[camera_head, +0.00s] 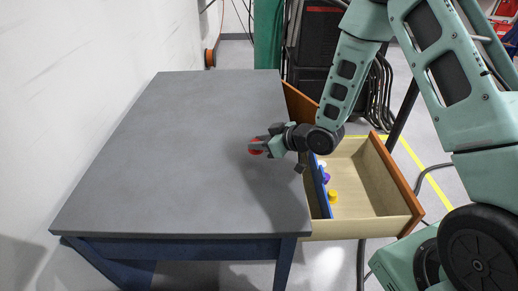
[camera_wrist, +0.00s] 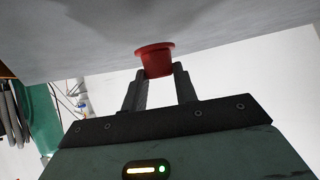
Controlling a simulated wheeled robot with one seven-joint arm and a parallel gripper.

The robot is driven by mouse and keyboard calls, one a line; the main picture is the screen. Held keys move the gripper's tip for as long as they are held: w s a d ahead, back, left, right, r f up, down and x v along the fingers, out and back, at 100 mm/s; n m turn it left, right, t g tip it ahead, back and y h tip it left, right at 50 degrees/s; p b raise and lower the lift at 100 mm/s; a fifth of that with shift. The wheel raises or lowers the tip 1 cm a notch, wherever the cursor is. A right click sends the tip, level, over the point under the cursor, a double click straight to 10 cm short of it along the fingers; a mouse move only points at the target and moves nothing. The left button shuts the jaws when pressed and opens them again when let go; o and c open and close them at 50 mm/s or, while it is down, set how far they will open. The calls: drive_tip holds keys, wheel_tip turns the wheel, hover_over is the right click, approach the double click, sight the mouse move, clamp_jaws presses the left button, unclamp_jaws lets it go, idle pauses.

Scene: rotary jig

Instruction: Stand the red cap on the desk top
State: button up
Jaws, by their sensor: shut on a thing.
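The red cap (camera_wrist: 156,62) is between the two fingertips of my gripper (camera_wrist: 160,78) in the wrist view, and the gripper is shut on it. Its wider rim faces the grey desk surface and looks very close to it; I cannot tell if it touches. The gripper lies nearly level, reaching in from the right.
An open wooden drawer (camera_head: 375,190) juts out at the desk's right side, below my arm. In it, a yellow cap (camera_head: 333,196), a purple cap (camera_head: 326,178) and a white item (camera_head: 321,163) sit beside a blue strip (camera_head: 322,190). The rest of the desk top is clear.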

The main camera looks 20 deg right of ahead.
drive_tip(key=shift+f, duration=1.5)
drive_tip(key=shift+f, duration=0.15)
drive_tip(key=o, duration=0.9)
drive_tip(key=shift+o, duration=0.2)
